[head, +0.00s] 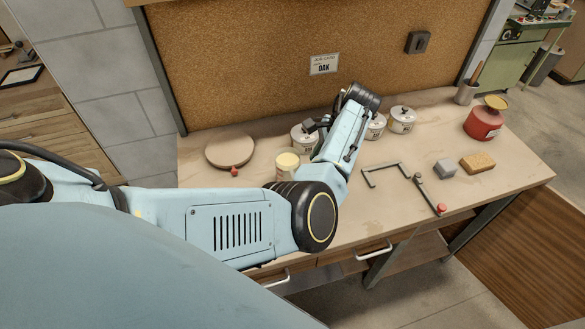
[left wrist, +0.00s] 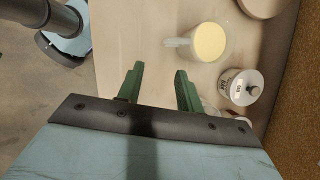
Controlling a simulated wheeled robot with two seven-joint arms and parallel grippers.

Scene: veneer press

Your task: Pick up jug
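The jug (head: 287,165) stands upright on the workbench, left of my left forearm in the head view. Its pale yellow, round top shows there. In the left wrist view the jug (left wrist: 208,42) is seen from above, with a pale handle pointing left. My left gripper (left wrist: 160,69) has green fingers spread apart with nothing between them. The jug lies beyond and to the right of the fingertips in that view, apart from them. The handle is just past the right finger. In the head view my arm largely hides the gripper. My right gripper is in neither view.
White lidded canisters (head: 402,120) stand along the back, one close to the jug. A round board (head: 229,149) lies left. A metal clamp (head: 407,172), grey block (head: 446,168), tan block (head: 478,162) and red can (head: 484,122) are at right. The front middle is mostly clear.

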